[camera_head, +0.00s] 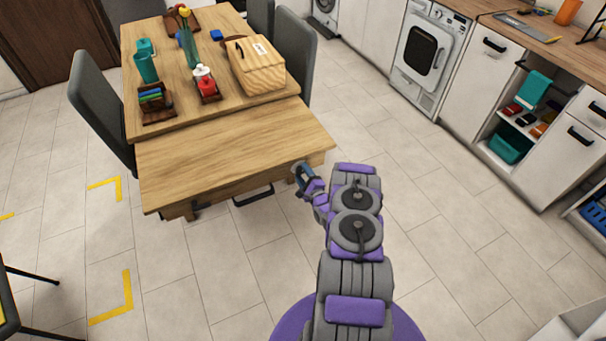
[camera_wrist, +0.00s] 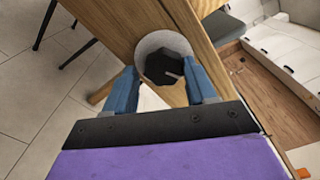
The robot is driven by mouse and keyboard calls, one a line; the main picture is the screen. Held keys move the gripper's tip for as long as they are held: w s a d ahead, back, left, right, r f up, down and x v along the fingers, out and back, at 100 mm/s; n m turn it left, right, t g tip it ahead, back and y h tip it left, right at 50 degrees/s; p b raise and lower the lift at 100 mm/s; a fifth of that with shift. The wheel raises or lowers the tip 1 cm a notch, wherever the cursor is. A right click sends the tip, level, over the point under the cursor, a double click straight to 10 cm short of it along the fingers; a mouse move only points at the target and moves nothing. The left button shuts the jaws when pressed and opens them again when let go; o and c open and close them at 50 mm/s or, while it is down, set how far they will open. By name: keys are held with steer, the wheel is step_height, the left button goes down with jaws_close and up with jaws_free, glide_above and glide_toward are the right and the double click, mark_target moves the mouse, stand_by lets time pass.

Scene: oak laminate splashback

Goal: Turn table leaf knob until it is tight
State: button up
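The wooden table leaf (camera_head: 225,155) extends from the near side of the table. In the wrist view, a dark faceted knob (camera_wrist: 167,67) sits on a round grey base (camera_wrist: 146,47) against the wood. A light mark shows on its face. My gripper (camera_head: 303,174) is at the leaf's right near corner. In the wrist view, the blue fingers of my gripper (camera_wrist: 160,78) stand on either side of the knob. They are spread, with a visible gap on the left; contact on the right cannot be told. The knob cannot be made out in the head view.
The table (camera_head: 215,95) carries a wooden box (camera_head: 258,72), a teal cup (camera_head: 146,68), a flower vase and shaker bottles. Grey chairs (camera_head: 98,105) stand around it. A black handle (camera_head: 253,196) shows under the leaf. Cabinets and a washing machine (camera_head: 425,55) line the right. Tiled floor between is clear.

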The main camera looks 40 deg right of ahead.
steer(key=shift+o, duration=1.1)
steer(key=shift+d, duration=0.1)
steer(key=shift+r, duration=0.15)
steer(key=p+v, duration=0.5)
steer(key=v, duration=1.2)
steer(key=shift+s+f, duration=0.15)
steer(key=shift+f, duration=0.1)
